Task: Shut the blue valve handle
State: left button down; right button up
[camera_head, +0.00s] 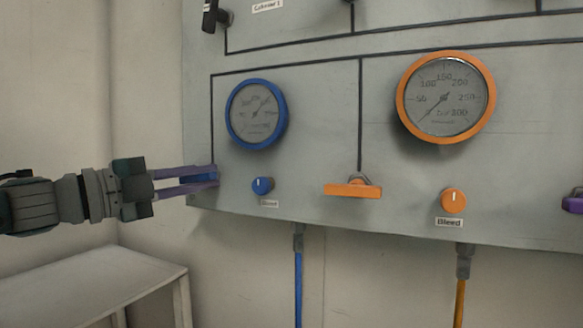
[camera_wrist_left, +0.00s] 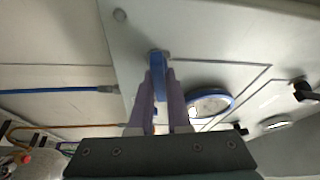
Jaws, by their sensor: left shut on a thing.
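The blue valve handle (camera_head: 203,179) is at the lower left of the grey panel, left of the blue bleed knob. My left gripper (camera_head: 213,176) comes in from the left with its two purple fingers on either side of the handle, shut on it. In the left wrist view, the blue handle (camera_wrist_left: 157,72) shows between the fingertips of the left gripper (camera_wrist_left: 160,78). The fingers hide part of the handle. My right gripper is in neither view.
A blue-rimmed gauge (camera_head: 256,113) and a blue bleed knob (camera_head: 262,185) are close to the right of my left gripper. An orange valve handle (camera_head: 353,190), an orange knob (camera_head: 453,200) and an orange-rimmed gauge (camera_head: 446,97) are further right. A pale table (camera_head: 95,280) stands below my left arm.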

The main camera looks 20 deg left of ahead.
pick_arm(q)
jog(key=shift+m+g+p, duration=0.4)
jog(key=shift+m+p, duration=0.05)
jog(key=shift+m, duration=0.55)
jog(key=c, duration=0.9)
grip_release()
jog(key=shift+s+f, duration=0.1)
jog(key=shift+v, duration=4.9)
